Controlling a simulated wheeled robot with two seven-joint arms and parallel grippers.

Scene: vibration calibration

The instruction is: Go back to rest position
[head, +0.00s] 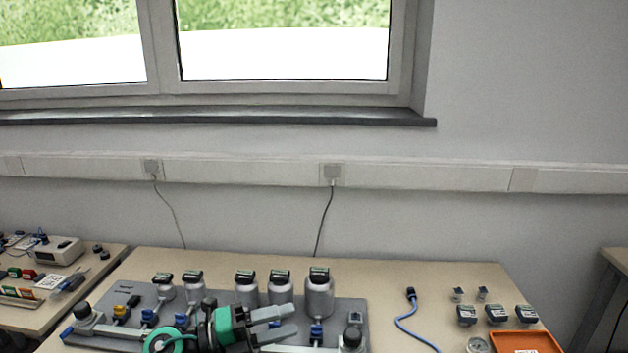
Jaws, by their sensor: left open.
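My left gripper (288,322) is at the bottom of the head view, with a black and green body and two grey fingers pointing right. The fingers are apart with nothing seen between them. It is over the front of a grey board (125,295) on the table, and hides part of it. I cannot tell its height above the board. My right gripper is not in view.
Several grey cylinders with dark tops, such as the right one (319,296), stand on the board near the gripper. A blue cable (405,322), small dark-topped devices (496,313) and an orange tray (527,342) lie on the table (430,275) to the right. A wall is behind.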

